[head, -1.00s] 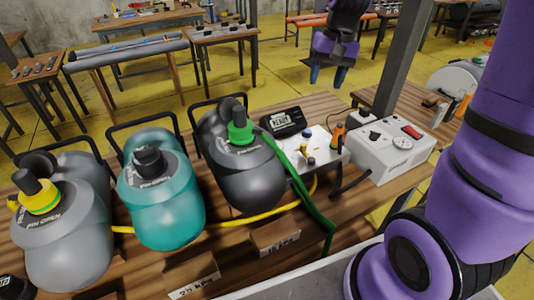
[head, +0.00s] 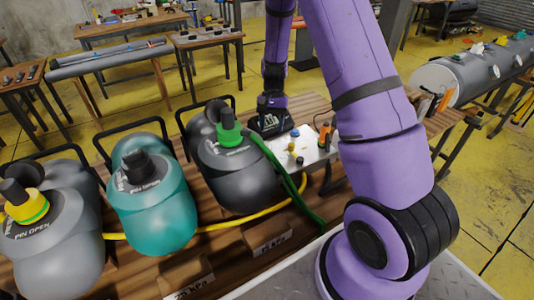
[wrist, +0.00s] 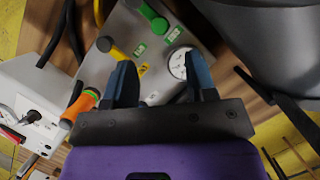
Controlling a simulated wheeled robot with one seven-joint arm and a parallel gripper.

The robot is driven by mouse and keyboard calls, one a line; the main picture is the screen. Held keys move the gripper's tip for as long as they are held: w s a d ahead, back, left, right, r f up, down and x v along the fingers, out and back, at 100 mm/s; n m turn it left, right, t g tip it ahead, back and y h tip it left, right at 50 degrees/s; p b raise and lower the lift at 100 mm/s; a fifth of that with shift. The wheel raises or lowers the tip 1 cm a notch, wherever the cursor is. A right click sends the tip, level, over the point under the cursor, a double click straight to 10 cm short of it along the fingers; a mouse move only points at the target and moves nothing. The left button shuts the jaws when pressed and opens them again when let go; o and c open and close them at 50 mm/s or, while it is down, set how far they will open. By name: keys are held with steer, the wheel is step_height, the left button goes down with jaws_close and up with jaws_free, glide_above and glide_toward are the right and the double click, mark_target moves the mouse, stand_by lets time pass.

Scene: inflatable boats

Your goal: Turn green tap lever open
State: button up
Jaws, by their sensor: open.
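The green tap lever (wrist: 153,17) shows at the top of the wrist view, on the pale tap panel (wrist: 125,25), with a small green label beside it. I cannot make it out in the head view. My gripper (wrist: 160,72) is open and empty over the panel. Its two dark blue fingers are spread, and the green lever lies beyond their tips, apart from them. In the head view my arm reaches to the far side of the panel (head: 312,158).
A round gauge (wrist: 178,62) lies between the fingers. A dark grey tank (head: 240,175) with a green cap stands beside the panel, and a green hose (head: 285,180) runs past it.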

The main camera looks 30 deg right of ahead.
mark_target(270, 153)
steer(key=x, duration=0.9)
steer(key=shift+s+a+f, duration=0.1)
steer(key=shift+s+f, duration=0.1)
steer(key=shift+f, duration=0.15)
steer(key=c, duration=0.9)
